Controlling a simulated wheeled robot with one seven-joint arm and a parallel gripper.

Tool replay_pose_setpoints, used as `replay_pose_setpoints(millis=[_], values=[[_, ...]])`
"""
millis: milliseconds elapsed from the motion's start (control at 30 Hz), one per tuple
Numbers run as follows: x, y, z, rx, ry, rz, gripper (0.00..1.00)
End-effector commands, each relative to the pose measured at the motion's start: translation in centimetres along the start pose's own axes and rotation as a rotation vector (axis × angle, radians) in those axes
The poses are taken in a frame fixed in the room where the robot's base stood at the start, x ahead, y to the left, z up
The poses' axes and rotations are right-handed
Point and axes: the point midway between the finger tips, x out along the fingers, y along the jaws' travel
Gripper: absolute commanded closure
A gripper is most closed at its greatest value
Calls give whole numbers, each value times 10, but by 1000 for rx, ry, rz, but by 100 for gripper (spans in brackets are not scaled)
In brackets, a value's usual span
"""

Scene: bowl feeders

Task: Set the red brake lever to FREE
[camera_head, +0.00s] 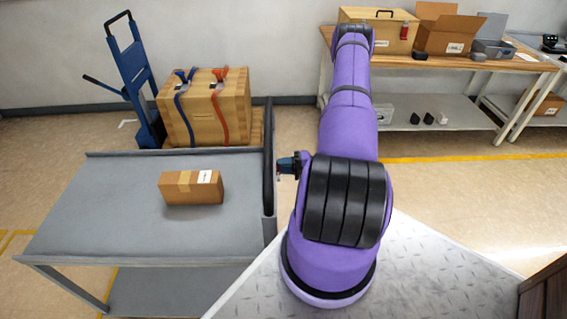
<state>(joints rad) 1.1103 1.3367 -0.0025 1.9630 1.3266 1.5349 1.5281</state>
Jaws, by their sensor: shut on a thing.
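My arm rises over the right of the grey cart (110,215). My gripper (284,165) shows only as a small dark and blue end to the left of the black ribbed part of my arm, close to the cart's black upright handle (268,160). A tiny red spot at its tip looks like the red brake lever (279,178), and my gripper is shut on it. Most of the lever is hidden or too small to see. I cannot read its setting or any FREE mark.
A cardboard box (180,190) lies on the cart. Behind stand a blue hand truck (135,75) and a strapped wooden crate (235,100). A workbench (480,63) with boxes is at the back right. Open floor (450,205) lies between the bench and me.

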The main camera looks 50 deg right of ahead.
Motion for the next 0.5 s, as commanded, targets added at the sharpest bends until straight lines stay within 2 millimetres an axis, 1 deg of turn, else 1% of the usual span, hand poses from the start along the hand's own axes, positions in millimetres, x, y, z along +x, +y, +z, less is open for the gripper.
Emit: replay_pose_setpoints(millis=[200,500], values=[[-1,-13,-1,179,-1,-2,100],[-1,-25,-4,353,-2,-2,100]])
